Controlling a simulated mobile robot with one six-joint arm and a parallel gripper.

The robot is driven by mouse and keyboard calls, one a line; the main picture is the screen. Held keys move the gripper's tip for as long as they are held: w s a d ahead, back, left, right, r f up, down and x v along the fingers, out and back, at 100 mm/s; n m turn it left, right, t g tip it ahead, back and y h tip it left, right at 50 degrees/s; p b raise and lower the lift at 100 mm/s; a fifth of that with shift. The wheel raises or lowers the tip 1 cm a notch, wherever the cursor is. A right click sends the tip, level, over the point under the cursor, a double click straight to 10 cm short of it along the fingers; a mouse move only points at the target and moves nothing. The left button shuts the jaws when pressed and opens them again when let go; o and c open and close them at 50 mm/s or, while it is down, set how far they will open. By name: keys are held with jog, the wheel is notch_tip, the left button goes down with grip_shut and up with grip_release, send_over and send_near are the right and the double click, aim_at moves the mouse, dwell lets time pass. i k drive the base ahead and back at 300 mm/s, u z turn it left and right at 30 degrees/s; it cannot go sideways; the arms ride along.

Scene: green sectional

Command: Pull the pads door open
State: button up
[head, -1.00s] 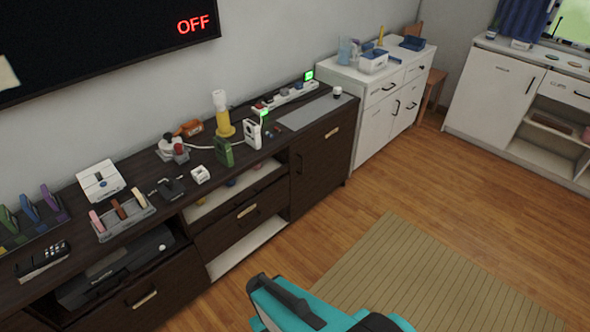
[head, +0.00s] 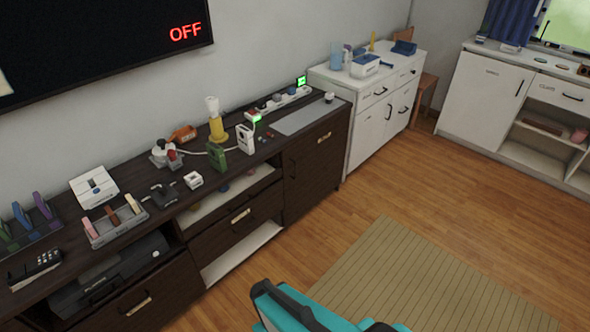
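No label that I can read as pads shows, so I cannot tell which door is the pads door. The white cabinet at the right has a shut door (head: 484,100) with a dark upright handle (head: 519,88) and a small label too blurred to read. The white cabinet in the middle has two shut lower doors (head: 381,129) with dark handles. Teal and black parts of my own arm show at the bottom; my gripper is not in view.
The wooden floor (head: 400,190) is open between the cabinets, with a striped rug (head: 400,275) on it. A wooden chair (head: 426,93) stands between the white cabinets. Several small items crowd the dark cabinet's top (head: 140,190). A screen (head: 90,45) hangs above.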

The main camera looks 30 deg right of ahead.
aim_at(312, 167)
jog(key=z, duration=0.05)
jog(key=i, duration=0.95)
jog(key=u, duration=0.05)
